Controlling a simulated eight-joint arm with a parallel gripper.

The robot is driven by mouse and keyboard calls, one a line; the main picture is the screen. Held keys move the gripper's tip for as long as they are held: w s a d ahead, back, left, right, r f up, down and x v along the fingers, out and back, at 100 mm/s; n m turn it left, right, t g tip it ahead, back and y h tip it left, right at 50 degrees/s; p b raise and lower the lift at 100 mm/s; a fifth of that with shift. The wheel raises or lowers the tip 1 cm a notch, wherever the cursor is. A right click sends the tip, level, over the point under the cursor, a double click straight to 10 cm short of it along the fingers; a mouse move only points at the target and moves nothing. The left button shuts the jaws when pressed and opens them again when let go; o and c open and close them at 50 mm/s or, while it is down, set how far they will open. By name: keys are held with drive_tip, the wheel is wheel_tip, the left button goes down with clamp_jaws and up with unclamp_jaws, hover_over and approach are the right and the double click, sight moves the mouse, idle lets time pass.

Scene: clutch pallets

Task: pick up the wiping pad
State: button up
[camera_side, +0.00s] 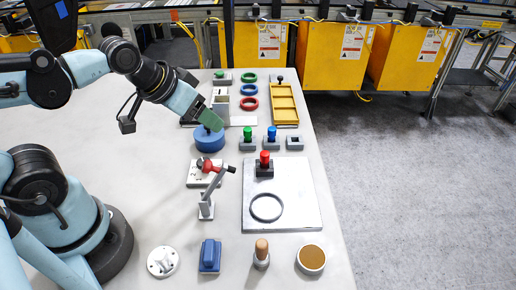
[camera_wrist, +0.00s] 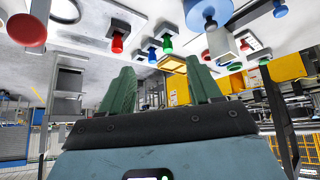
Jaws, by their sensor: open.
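The wiping pad (camera_side: 209,256) appears to be the blue block with a raised grip at the front of the table in the side view, standing between a white round fitting and a wooden-topped handle. I cannot pick it out for certain in the wrist view. My gripper (camera_side: 211,121) is far behind it, with green fingers tilted down just over a blue round piece (camera_side: 209,140). Whether they touch that piece is unclear. In the wrist view my gripper (camera_wrist: 163,75) has its two green fingers apart, with nothing held between them.
A metal plate (camera_side: 295,195) carries a ring and a red-knobbed block. A yellow tray (camera_side: 284,103) lies behind. Table's left-middle is clear.

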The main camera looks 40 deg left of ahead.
drive_tip(key=shift+a, duration=0.55)
drive_tip(key=shift+o, duration=0.5)
